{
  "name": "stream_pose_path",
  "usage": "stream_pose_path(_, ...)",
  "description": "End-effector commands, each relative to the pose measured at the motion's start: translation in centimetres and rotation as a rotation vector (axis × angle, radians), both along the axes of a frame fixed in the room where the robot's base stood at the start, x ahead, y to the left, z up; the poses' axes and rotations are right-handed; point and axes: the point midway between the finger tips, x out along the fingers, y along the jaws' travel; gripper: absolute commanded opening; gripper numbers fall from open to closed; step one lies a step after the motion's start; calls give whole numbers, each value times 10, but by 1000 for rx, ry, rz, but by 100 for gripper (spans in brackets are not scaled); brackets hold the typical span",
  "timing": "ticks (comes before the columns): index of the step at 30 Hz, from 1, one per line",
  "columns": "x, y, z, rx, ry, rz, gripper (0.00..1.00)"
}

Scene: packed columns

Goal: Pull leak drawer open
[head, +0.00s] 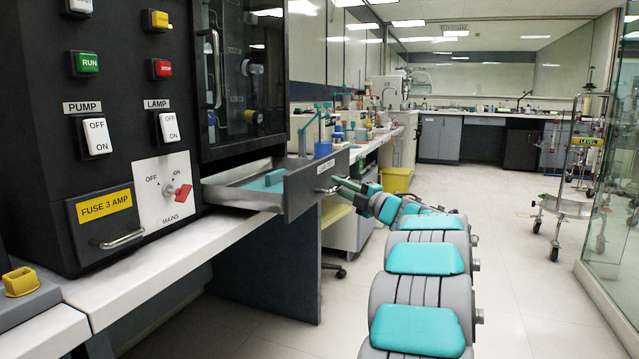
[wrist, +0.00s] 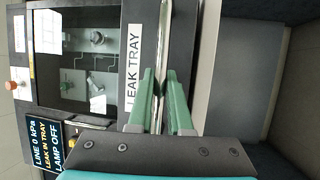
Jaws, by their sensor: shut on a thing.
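The leak drawer (head: 300,188) stands pulled out from the black cabinet, below its glass-fronted section. Its front is dark grey, and a light tray with a teal block (head: 266,181) shows inside. My gripper (head: 338,186) is at the drawer front, shut on the metal handle (head: 325,191). In the wrist view, the green fingers of my gripper (wrist: 161,78) lie on both sides of the handle bar (wrist: 164,40), beside the "LEAK TRAY" label (wrist: 134,65). The exact finger contact is small in the head view.
The black cabinet carries a fuse drawer (head: 106,221), a mains switch (head: 177,191), and pump and lamp switches. It stands on a white bench (head: 150,255). A yellow bin (head: 397,180) stands behind my arm. A glass wall and wheeled stand (head: 565,208) are at right; the floor between is clear.

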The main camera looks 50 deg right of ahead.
Motion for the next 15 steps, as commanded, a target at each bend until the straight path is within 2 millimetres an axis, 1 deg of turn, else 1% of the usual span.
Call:
stream_pose_path(1,-7,-4,-1,2,2,-4,0)
stream_pose_path(3,-13,-7,-1,2,2,-4,0)
stream_pose_path(6,-18,-8,-1,1,1,-3,0)
stream_pose_path(15,-22,-10,-1,1,1,-1,0)
